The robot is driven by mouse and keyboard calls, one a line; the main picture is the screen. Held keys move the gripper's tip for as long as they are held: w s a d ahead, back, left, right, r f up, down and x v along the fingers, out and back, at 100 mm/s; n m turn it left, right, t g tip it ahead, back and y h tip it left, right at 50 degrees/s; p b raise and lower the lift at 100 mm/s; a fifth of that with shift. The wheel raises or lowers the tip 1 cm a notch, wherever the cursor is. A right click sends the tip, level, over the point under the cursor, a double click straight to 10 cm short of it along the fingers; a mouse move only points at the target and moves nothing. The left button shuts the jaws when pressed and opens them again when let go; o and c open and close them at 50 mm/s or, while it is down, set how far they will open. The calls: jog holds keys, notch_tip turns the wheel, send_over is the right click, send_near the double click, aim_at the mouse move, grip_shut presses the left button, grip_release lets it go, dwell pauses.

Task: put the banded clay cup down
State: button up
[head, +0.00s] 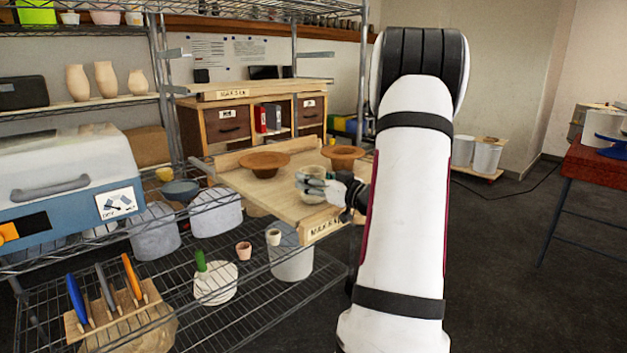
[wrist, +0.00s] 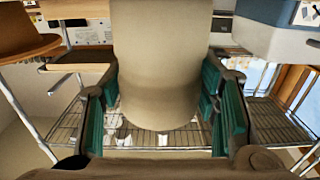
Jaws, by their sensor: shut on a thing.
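The clay cup (head: 308,174) is pale and small in the head view, above the near right part of a wooden board (head: 293,206). My gripper (head: 322,184) reaches it from the right and is shut on it. In the wrist view the cup (wrist: 158,65) fills the middle as a plain beige wall, with green finger pads of my gripper (wrist: 160,98) on both sides. Its bands are not clear in either view. Whether its base touches the board cannot be told.
Two brown bowls stand on the board, one left (head: 264,165) and one behind (head: 343,157); a brown rim (wrist: 25,47) shows at left in the wrist view. Bare board lies between the left bowl and the cup. A wire rack (head: 235,320) with pots is below.

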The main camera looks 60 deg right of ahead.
jog(key=o, duration=1.4)
jog(key=shift+f, duration=0.15)
jog(key=shift+c, duration=0.2)
